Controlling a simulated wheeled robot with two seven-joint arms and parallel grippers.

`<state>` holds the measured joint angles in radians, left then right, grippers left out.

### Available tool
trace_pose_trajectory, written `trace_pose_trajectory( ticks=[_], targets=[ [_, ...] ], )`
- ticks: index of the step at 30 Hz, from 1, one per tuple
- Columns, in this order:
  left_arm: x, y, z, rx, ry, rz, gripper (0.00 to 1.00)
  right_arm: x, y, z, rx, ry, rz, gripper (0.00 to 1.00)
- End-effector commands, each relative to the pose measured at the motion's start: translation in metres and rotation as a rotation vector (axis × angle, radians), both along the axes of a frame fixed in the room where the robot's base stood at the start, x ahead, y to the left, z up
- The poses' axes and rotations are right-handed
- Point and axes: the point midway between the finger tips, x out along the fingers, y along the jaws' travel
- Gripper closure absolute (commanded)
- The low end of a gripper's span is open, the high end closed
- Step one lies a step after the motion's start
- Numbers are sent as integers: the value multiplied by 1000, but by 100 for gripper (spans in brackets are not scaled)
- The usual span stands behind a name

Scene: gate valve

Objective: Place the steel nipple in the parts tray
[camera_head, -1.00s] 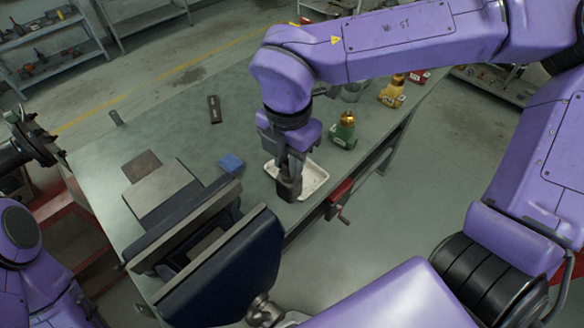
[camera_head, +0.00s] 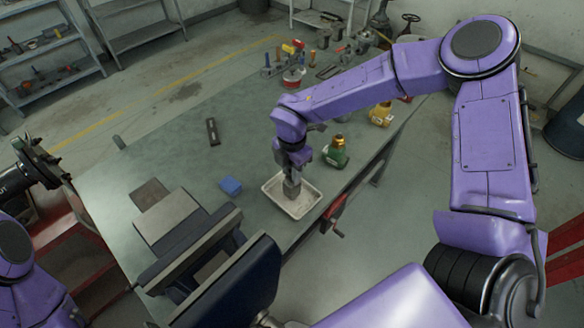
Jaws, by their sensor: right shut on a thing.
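The parts tray (camera_head: 313,203) is a shallow white tray on the green-grey bench, close to its right edge. My right gripper (camera_head: 291,189) comes down from above into the tray's outline and is shut on the steel nipple. The nipple is small and grey, mostly hidden by the jaws and hard to tell from the dark fingers. I cannot tell whether it touches the tray floor.
A green bottle (camera_head: 337,152) stands right behind the tray, with a yellow container (camera_head: 381,114) farther back. A blue block (camera_head: 231,186) lies left of the tray. A red-handled crank (camera_head: 336,211) sits at the bench edge.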

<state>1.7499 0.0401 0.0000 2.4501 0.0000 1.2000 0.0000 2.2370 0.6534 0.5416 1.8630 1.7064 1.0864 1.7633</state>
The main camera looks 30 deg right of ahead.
Motion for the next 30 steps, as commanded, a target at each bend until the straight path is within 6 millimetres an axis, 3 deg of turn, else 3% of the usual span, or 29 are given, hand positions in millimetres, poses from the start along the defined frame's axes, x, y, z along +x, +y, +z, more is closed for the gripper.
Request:
trace_pose_trajectory(
  ticks=[13,14,15,16,24,27,30],
  targets=[
    [0,0,-3,0,0,0,74,1,0,-13,1,-4,0,100],
    [0,0,-1,0,0,0,74,0,0,-12,1,-3,0,63],
    [0,0,-1,0,0,0,74,0,0,-12,1,-3,0,50],
    [0,0,-1,0,0,0,74,0,0,-12,1,-3,0,48],
    [0,0,0,0,0,0,74,0,0,-10,1,-3,0,48],
    [0,0,0,0,0,0,74,1,0,-3,1,-5,-1,48],
    [0,0,-6,0,0,0,74,1,1,17,4,-8,-2,48]
  ],
)
